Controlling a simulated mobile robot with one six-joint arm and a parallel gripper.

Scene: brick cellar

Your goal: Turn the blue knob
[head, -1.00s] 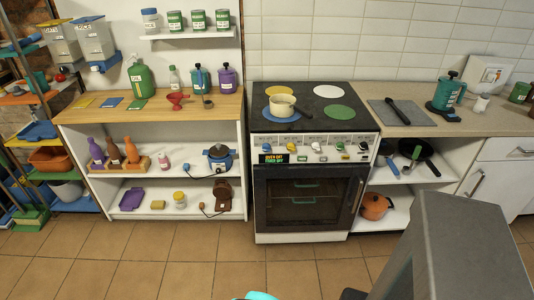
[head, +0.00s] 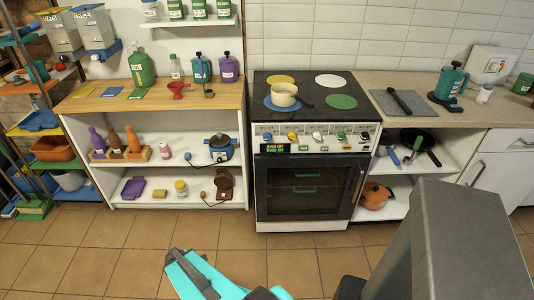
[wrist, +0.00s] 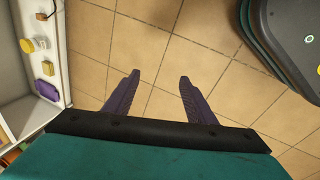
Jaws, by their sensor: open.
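The white stove (head: 262,190) stands at the middle of the head view, with a row of several knobs along its front panel. The blue knob (head: 267,137) looks to be the leftmost one; it is small and its turn angle is hard to read. My gripper (wrist: 158,76) is open and empty in the wrist view, its two purple fingers apart above the tiled floor. In the head view, my teal arm end shows at the bottom, well in front of and below the stove. The wrist view does not show the knob.
A cream pot (head: 284,94) sits on the hob's front-left blue plate, its handle pointing right. The shut oven door has a handle (head: 358,184) at its right. A wooden-topped shelf (head: 150,95) stands left. The tiled floor (head: 120,245) before the stove is clear.

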